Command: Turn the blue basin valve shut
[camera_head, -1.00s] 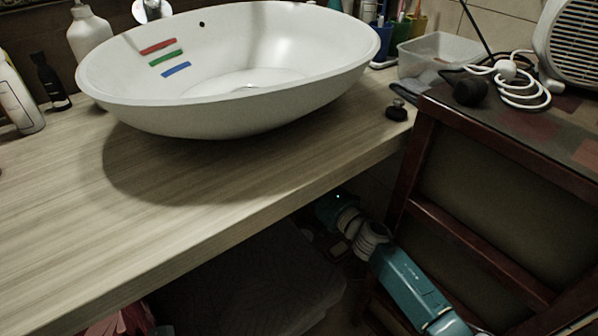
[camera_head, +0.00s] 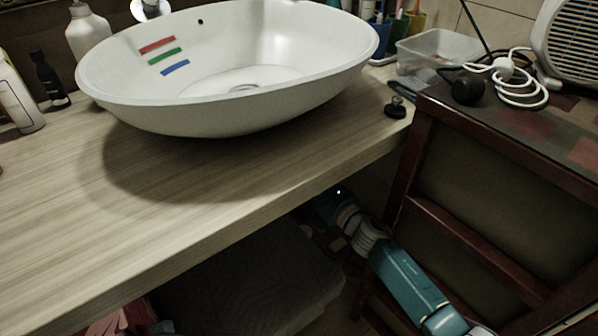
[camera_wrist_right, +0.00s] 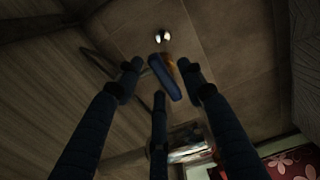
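The blue valve handle (camera_wrist_right: 166,78) shows in the right wrist view as a short bar below the counter, with an orange-brown part behind its upper end. My right gripper (camera_wrist_right: 159,84) is open, its dark fingers spread around the handle. One finger is at its left, one close at its right and one below. I cannot tell whether any finger touches the handle. In the head view my teal right arm reaches under the counter, and the valve and fingertips are hidden. My left gripper is not in view. The white basin (camera_head: 230,118) stands on the counter.
The wooden counter (camera_head: 200,210) overhangs my right arm. A dark wooden cabinet or chair frame (camera_head: 470,240) stands close to the arm's right. In the right wrist view a dark curved hose (camera_wrist_right: 97,60) is left of the fingers, and a metallic pipe (camera_wrist_right: 190,152) is below.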

